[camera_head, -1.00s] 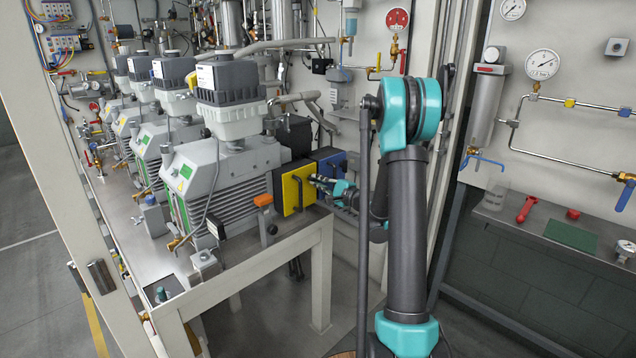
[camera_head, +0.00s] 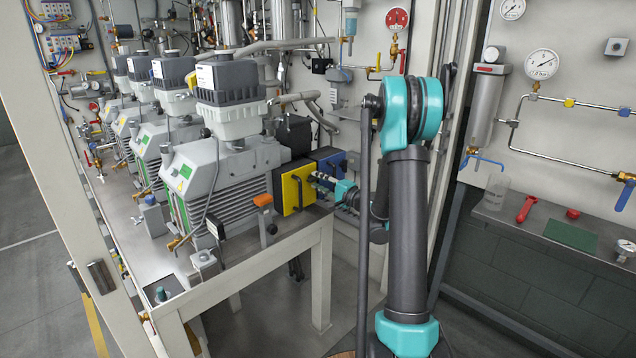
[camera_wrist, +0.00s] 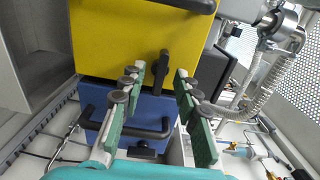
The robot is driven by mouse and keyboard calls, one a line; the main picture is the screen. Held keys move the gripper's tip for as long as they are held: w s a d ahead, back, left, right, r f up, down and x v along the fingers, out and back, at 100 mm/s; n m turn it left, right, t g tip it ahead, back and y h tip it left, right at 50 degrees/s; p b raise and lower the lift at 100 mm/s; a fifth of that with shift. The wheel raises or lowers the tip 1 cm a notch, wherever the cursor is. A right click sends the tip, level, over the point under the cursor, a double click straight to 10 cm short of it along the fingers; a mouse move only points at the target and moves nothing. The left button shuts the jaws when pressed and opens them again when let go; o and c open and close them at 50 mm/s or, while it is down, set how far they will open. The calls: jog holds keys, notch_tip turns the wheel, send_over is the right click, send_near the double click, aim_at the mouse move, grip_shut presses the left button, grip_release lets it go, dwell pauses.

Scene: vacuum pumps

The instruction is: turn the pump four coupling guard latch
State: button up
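The coupling guard of the nearest pump (camera_head: 235,170) is a yellow box (camera_head: 284,190) with a black bar handle. In the wrist view the yellow guard (camera_wrist: 120,40) fills the upper part. A black latch lever (camera_wrist: 163,66) stands upright at its lower edge. My gripper (camera_wrist: 159,73) is open, with its green-padded fingers on either side of the latch. Gaps show between the latch and both fingers; their distance in depth is hard to tell. In the head view my gripper (camera_head: 312,178) is beside the yellow guard, and the latch cannot be made out.
A blue guard (camera_head: 335,160) with a black handle (camera_wrist: 140,131) lies close by the yellow one. Hoses and a metal fitting (camera_wrist: 275,28) are at the right of the wrist view. An orange-handled part (camera_head: 264,200) stands near the bench edge. More pumps line up behind.

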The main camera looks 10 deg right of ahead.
jog(key=shift+s+d, duration=0.4)
jog(key=shift+s, duration=0.15)
jog(key=v, duration=0.6)
dwell(0.5)
jog(key=shift+a, duration=0.1)
